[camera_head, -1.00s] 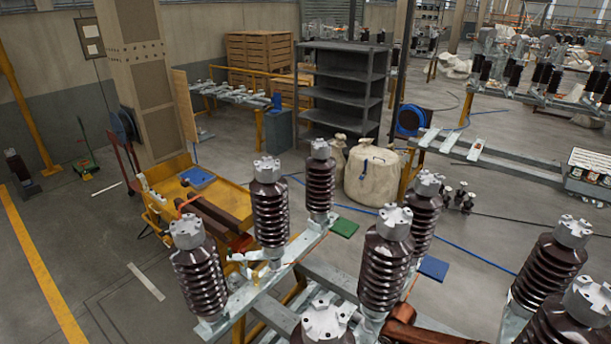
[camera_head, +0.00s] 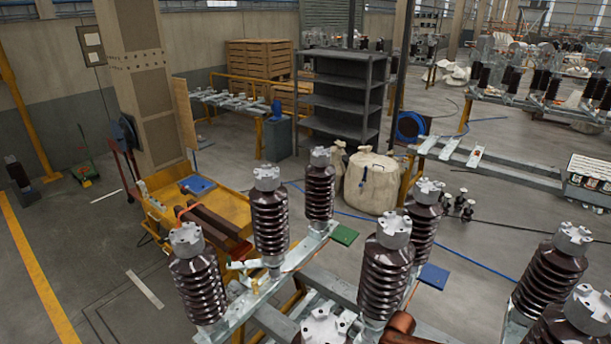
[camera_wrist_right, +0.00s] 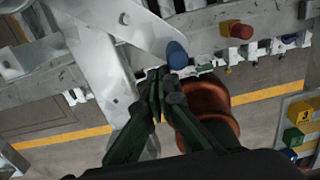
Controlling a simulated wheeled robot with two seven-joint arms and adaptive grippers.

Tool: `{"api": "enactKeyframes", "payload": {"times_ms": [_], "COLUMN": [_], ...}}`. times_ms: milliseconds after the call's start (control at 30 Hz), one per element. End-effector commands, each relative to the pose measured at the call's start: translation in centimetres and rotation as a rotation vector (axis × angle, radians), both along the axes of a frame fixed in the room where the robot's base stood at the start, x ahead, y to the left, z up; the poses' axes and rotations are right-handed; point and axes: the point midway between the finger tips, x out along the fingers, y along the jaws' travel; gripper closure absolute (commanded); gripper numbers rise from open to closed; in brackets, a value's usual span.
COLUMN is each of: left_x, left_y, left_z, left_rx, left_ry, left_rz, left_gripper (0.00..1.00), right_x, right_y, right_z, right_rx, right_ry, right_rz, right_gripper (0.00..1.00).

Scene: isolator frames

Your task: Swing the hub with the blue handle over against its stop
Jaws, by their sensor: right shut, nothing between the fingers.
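In the right wrist view a blue handle (camera_wrist_right: 177,55) sticks up at the end of a pale metal plate (camera_wrist_right: 128,22). It seems to belong to the hub, but the hub itself is not clearly seen. My right gripper (camera_wrist_right: 160,82) is shut and empty, with its dark fingertips just below the blue handle in the picture. I cannot tell whether they touch it. The head view shows neither gripper, and I cannot make out the blue handle there.
A red knob (camera_wrist_right: 236,30) stands on the rail right of the blue handle. A brown-orange rounded part (camera_wrist_right: 207,112) lies close beside my right fingers. In the head view several ribbed brown insulators (camera_head: 270,220) stand on metal frames. A yellow cart (camera_head: 150,215) is at left.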

Motion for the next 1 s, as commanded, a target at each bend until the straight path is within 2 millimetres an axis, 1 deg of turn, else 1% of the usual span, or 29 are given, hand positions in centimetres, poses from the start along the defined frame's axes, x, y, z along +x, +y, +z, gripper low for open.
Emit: {"api": "enactKeyframes", "payload": {"times_ms": [100, 367, 467, 1000], "left_x": [0.0, 0.0, 0.0, 0.1], "left_y": [0.0, 0.0, 0.0, 0.0], "left_z": [0.1, 0.1, 0.4, 4.8], "left_rx": [0.000, 0.000, 0.000, 0.000], "left_ry": [0.000, 0.000, 0.000, -0.001], "left_rz": [0.000, 0.000, 0.000, 0.000], "left_gripper": [0.60, 0.60, 0.60, 0.60], "right_x": [-0.1, -0.1, -0.1, -0.1], "right_y": [0.6, 0.7, 0.6, 0.6], "right_z": [0.0, 0.0, 0.3, 5.4], "right_rx": [0.002, 0.004, 0.004, 0.005], "right_ry": [0.001, 0.001, 0.001, 0.000], "right_rz": [0.003, 0.003, 0.003, 0.002], "right_gripper": [1.00, 1.00, 1.00, 1.00]}}
